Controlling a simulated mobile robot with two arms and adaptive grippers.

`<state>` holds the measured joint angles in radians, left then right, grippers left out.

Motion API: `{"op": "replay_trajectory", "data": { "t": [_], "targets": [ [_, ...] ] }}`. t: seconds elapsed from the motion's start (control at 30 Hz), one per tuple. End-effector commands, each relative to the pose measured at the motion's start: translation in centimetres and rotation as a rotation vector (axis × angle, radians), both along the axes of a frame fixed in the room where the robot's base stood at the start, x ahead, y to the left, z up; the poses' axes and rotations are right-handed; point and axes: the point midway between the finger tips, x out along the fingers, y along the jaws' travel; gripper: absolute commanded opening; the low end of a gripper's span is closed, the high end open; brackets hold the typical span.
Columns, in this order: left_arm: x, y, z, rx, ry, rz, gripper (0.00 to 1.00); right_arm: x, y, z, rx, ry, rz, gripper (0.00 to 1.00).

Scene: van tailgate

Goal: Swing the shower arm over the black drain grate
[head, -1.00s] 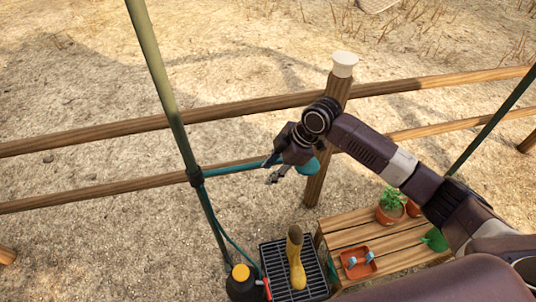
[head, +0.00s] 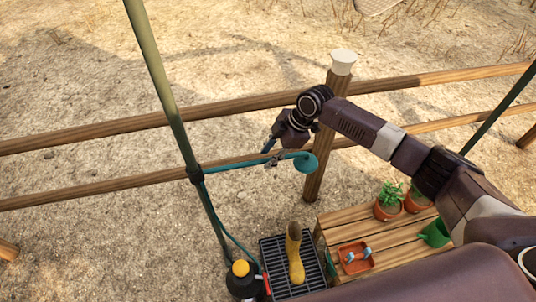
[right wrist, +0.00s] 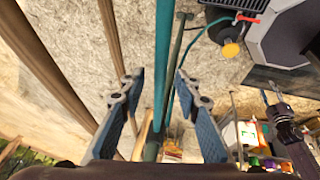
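The teal shower arm (head: 235,164) sticks out from a green pole (head: 172,105) and ends in a round shower head (head: 306,163). The black drain grate (head: 271,263) lies on the ground below, nearer to me, with a yellow boot (head: 295,255) upright on it. My right gripper (head: 271,152) is at the shower arm, just left of the head. In the right wrist view, the teal pipe (right wrist: 162,60) runs between its open fingers (right wrist: 158,84), with gaps on both sides. My left gripper (right wrist: 271,92) shows small at that view's right; its finger state is unclear.
A wooden fence (head: 110,128) runs behind the pole. A slatted wooden bench (head: 385,241) right of the grate holds potted plants (head: 389,202), a green can (head: 435,233) and an orange tray (head: 355,258). A black container with yellow cap (head: 241,282) stands left of the grate.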

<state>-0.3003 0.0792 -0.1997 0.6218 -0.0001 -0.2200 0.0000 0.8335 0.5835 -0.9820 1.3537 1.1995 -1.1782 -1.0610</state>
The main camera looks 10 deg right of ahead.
Motion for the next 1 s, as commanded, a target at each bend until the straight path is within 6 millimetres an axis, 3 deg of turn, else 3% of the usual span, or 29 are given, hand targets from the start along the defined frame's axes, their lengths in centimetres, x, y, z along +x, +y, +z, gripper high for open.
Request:
{"op": "replay_trajectory", "data": {
  "t": [0.37, 0.67, 1.0],
  "targets": [
    [-0.06, 0.0, 0.16, 0.0, 0.001, 0.0, 0.4, 0.15, 0.37, -0.95, -0.001, 0.0, 0.001, 0.3],
    [-0.07, 0.0, 0.14, 0.0, 0.002, 0.0, 0.4, 0.14, 0.37, -0.92, -0.001, 0.0, 0.001, 0.0],
    [-0.09, 0.01, 0.16, 0.0, 0.002, 0.0, 0.4, 0.15, 0.39, -0.89, -0.001, 0.0, 0.001, 0.0]
  ]
}}
